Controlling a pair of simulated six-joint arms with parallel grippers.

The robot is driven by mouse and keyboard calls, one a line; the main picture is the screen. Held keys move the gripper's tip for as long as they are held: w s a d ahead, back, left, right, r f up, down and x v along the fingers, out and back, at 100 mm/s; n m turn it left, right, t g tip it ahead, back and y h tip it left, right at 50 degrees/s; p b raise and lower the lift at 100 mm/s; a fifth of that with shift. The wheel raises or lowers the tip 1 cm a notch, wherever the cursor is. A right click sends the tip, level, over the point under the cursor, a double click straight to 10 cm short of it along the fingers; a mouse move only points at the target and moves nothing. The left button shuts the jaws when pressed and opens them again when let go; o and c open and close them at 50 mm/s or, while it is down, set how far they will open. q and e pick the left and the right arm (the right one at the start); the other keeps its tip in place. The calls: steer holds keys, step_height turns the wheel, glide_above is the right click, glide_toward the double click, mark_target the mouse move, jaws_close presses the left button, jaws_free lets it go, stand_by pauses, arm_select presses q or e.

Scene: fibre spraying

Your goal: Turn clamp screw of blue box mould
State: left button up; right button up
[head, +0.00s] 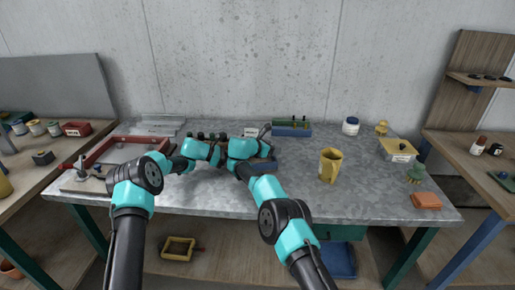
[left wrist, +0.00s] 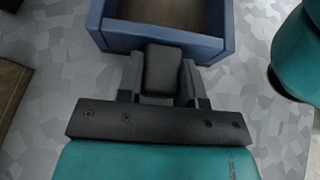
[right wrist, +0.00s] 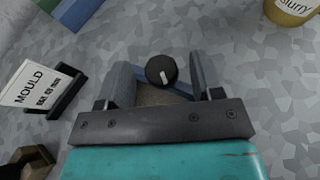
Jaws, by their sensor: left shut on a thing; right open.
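The blue box mould (left wrist: 210,46) lies at the top of the left wrist view, with a brown inside. My left gripper (left wrist: 163,82) is shut on a black block-like part (left wrist: 163,66) at the mould's near wall. In the right wrist view the clamp screw shows as a round black knob (right wrist: 161,70) with a white mark. My right gripper (right wrist: 162,80) is open, with one finger on each side of the knob and visible gaps to it. Part of the mould (right wrist: 182,91) shows behind the knob. In the head view my arms largely hide the mould (head: 264,164).
A white MOULD card (right wrist: 32,84) in a dark stand is left of my right gripper. A yellow slurry mug (head: 330,166) stands to the right. A red frame (head: 106,150) lies at the left of the bench (head: 370,195).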

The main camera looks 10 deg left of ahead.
steer(key=v, duration=1.1)
steer(key=shift+s+r, duration=0.1)
steer(key=shift+r, duration=0.05)
steer(key=d+n+t+y, duration=0.1)
steer(key=d+n, duration=0.1)
steer(key=d+r+t+y, duration=0.1)
steer(key=shift+w+r+n+t+y, duration=0.15)
steer(key=shift+w+n+t+y, duration=0.15)
steer(key=shift+w+n, duration=0.1)
steer(key=shift+s+d+n+y, duration=0.25)
steer(key=shift+d+n+y, duration=0.05)
steer(key=shift+n, duration=0.1)
steer(key=s+n+y, duration=0.1)
steer(key=s+d+f+y, duration=0.1)
steer(key=s+n+y, duration=0.1)
steer(key=shift+s+d+f+n+t, duration=0.15)
steer(key=shift+d+n+t, duration=0.15)
steer(key=shift+d+t, duration=0.1)
